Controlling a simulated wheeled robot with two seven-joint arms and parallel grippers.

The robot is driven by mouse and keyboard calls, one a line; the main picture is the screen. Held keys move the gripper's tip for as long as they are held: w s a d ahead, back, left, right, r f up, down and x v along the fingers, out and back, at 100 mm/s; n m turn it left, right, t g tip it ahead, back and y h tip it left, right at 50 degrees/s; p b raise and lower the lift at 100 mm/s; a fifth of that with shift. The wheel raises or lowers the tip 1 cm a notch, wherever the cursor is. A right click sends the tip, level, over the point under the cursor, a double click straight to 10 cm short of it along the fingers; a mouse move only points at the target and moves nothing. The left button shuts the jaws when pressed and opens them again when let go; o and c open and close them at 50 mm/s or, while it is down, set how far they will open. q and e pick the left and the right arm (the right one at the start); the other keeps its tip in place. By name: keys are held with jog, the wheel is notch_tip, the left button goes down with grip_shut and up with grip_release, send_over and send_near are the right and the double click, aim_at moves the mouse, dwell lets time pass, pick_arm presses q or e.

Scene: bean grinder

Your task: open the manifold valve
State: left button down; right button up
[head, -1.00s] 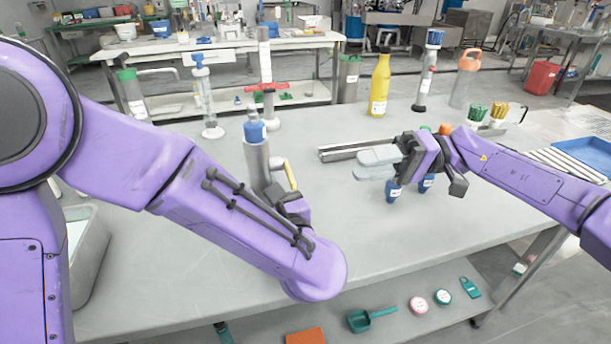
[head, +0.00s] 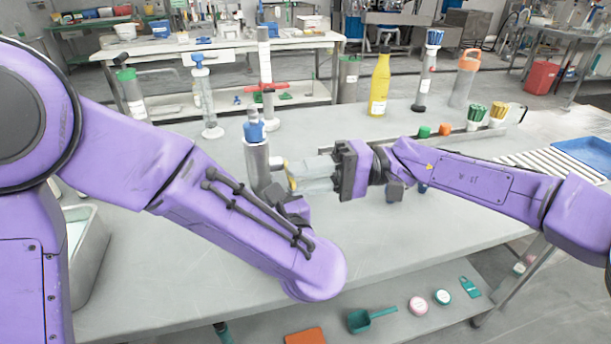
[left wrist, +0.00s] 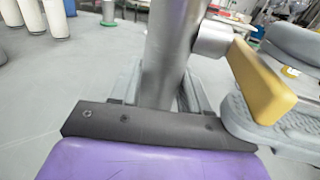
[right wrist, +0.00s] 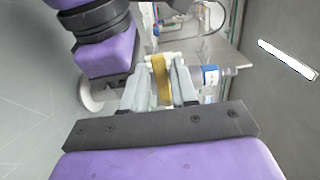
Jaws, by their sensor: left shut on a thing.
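The manifold is an upright grey metal cylinder (head: 257,160) with a blue top (head: 254,131). Its yellow valve handle (left wrist: 262,85) sticks out from a side stub on the right. My left gripper (left wrist: 165,95) is shut on the cylinder, with a finger on each side; in the head view my forearm partly hides it. My right gripper (head: 312,174) is at the valve from the right. In the right wrist view, the yellow handle (right wrist: 162,80) lies between its two pale fingers, which look apart; firm contact cannot be told.
A white-and-blue pump (head: 206,100) and a tall stand (head: 266,85) are behind the cylinder. A yellow bottle (head: 380,82) stands farther back. Green and orange caps (head: 444,129) are behind my right arm. The front of the table (head: 400,250) is clear.

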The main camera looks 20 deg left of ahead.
grip_shut()
jog(key=shift+r, duration=0.1)
jog(key=w+r+m, duration=0.1)
jog(key=m, duration=0.3)
jog(key=w+a+r+m, duration=0.1)
jog(key=r+m, duration=0.1)
jog(key=m, duration=0.3)
jog(key=r+m, duration=0.1)
jog(key=m, duration=0.3)
jog(key=shift+w+a+r+m, duration=0.25)
jog(key=shift+w+a+m, duration=0.15)
jog(key=shift+w+a+r+m, duration=0.15)
jog(key=shift+w+m, duration=0.1)
jog(key=shift+m, duration=0.45)
jog(key=shift+w+a+f+m, duration=0.15)
jog(key=shift+w+m, duration=0.1)
jog(key=shift+m, duration=0.45)
jog(key=shift+w+a+r+m, duration=0.15)
jog(key=shift+w+m, duration=0.1)
jog(key=shift+m, duration=0.45)
